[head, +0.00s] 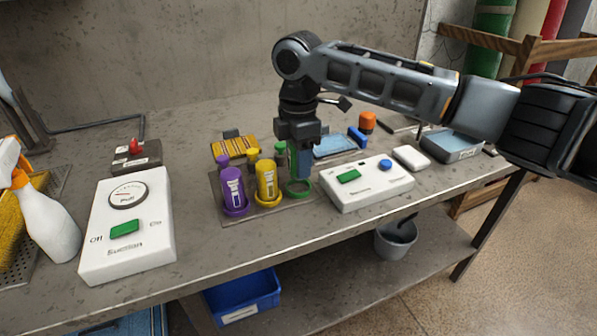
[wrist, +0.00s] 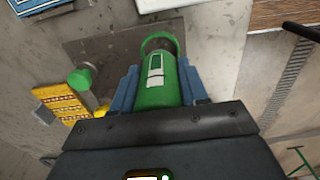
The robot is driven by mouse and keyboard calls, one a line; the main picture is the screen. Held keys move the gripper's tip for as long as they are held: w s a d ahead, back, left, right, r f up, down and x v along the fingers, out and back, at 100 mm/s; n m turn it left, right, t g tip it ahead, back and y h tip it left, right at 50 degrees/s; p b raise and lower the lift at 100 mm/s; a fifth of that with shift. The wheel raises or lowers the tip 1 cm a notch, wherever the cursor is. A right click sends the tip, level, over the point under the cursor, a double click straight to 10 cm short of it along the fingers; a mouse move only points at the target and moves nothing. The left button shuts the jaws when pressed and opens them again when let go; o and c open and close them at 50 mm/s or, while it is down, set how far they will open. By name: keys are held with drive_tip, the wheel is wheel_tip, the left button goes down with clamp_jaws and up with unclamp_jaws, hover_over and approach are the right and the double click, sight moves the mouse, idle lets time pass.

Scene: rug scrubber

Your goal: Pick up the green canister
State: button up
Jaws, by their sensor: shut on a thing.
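The green canister (wrist: 157,82) has a white label and sits between the two blue fingers of my gripper (wrist: 158,92) in the wrist view. The gripper is shut on it. In the head view my gripper (head: 300,150) points down at the tray, and a strip of the green canister (head: 292,158) shows beside a finger; the rest is hidden. A green ring (head: 299,188) on the tray lies below the canister, which appears raised out of it. The ring also shows past the canister's end in the wrist view (wrist: 160,40).
Purple (head: 232,188) and yellow (head: 267,181) canisters stand on the dark tray (head: 262,207), left of my gripper. A white control box (head: 367,184) is close on the right. A larger white box (head: 126,228) stands at left.

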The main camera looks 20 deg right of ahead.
drive_tip(key=s+d+r, duration=0.5)
drive_tip(key=s+r, duration=0.2)
drive_tip(key=s, duration=0.3)
drive_tip(key=shift+d+b, duration=0.3)
drive_tip(key=shift+d, duration=0.1)
drive_tip(key=o, duration=0.5)
drive_tip(key=c, duration=0.4)
drive_tip(key=shift+o, duration=0.2)
